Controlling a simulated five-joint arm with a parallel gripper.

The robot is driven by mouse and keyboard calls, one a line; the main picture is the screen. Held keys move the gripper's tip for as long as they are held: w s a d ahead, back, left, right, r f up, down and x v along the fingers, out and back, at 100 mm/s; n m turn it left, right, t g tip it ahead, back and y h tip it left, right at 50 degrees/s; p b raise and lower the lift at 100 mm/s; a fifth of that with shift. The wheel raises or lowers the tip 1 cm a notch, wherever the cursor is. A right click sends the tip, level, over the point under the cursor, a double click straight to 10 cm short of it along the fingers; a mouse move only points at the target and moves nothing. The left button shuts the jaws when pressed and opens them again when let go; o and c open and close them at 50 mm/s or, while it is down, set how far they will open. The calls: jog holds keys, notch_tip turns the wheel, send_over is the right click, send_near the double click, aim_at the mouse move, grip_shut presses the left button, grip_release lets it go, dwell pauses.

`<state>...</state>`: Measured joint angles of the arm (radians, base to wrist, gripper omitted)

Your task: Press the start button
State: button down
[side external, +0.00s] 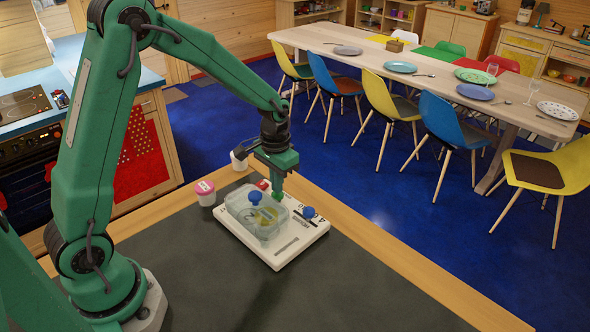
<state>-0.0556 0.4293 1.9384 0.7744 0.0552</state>
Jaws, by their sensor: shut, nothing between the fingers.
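A white device (262,255) lies on the dark worktop, with a clear, see-through container (262,234) over its left part. A blue round knob (254,197) shows at the container, and another blue round knob (308,212) is near the device's right corner. A small red part (263,184) shows at the far corner, just left of my gripper. I cannot tell which part is the start button.
A pink-and-white tub (205,193) and a white cup (239,161) stand left of the device. The dark worktop (330,285) is clear in front and to the right, with a wooden edge (390,250). A dining table (350,62) with chairs stands beyond.

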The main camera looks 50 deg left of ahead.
jog(key=shift+r, duration=0.1)
dwell(0.5)
jog(key=shift+r, duration=2.4)
jog(key=shift+s+r, duration=0.2)
jog(key=shift+r, duration=0.2)
jog(key=s+d+r+t, duration=0.1)
jog(key=s+r+t, duration=0.1)
jog(key=s+r, duration=0.4)
jog(key=s+d+r+t, duration=0.1)
jog(key=s+r+t, duration=0.2)
jog(key=s, duration=1)
jog(key=shift+s+d+r+t, duration=0.2)
jog(key=shift+s+r+t, duration=0.15)
jog(key=shift+r, duration=1.55)
